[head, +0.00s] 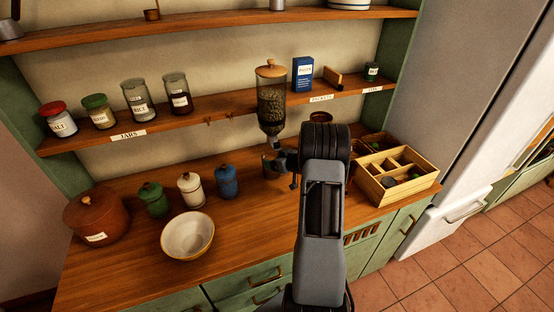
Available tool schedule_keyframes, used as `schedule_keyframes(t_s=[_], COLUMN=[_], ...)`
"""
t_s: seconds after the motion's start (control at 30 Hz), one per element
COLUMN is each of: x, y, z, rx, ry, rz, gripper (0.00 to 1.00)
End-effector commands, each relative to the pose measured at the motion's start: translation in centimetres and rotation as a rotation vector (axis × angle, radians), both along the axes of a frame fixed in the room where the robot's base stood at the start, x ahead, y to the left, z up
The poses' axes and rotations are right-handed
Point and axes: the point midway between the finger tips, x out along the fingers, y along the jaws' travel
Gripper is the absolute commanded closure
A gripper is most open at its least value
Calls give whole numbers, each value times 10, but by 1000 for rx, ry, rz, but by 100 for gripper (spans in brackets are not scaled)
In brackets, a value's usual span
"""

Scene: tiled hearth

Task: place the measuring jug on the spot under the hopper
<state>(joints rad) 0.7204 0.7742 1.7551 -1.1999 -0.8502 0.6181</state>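The hopper (271,105) is a clear container of dark grains with a wooden lid, mounted at the middle shelf. Below its narrow outlet, a small dark vessel (269,167), which looks like the measuring jug, is at the wooden counter, partly hidden by my gripper. My gripper (283,165) is beside this vessel, on its right, just below the hopper's outlet. The fingers are small and dark here, so I cannot tell whether they grip the vessel or whether it rests on the counter. The spot under the hopper is not clearly visible.
A cream bowl (188,236), a brown crock (96,213), and green (153,198), white (191,189) and blue (227,181) canisters stand left. A divided wooden box (395,177) is right of my arm. Jars line the middle shelf (220,112). Counter (245,225) is clear in front.

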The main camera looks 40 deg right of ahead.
Motion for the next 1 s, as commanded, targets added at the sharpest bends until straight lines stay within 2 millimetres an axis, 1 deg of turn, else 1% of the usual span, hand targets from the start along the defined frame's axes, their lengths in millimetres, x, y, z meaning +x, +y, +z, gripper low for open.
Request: schedule_keyframes(t_s=[0.03, 0.13, 0.4, 0.47, 0.57, 0.8, 1.0], x=[0, -1, -1, -4, -16, -59, -89], y=[-1, -2, -3, -4, -6, -12, -16], z=[1, 1, 3, 4, 9, 26, 40], rx=[-1, 0, -1, 0, -2, -1, -2], ry=[0, 0, -1, -1, -1, -1, -1], rz=[-2, -3, -5, -6, -7, -9, -8], gripper=[10, 1, 0, 0, 0, 0, 0])
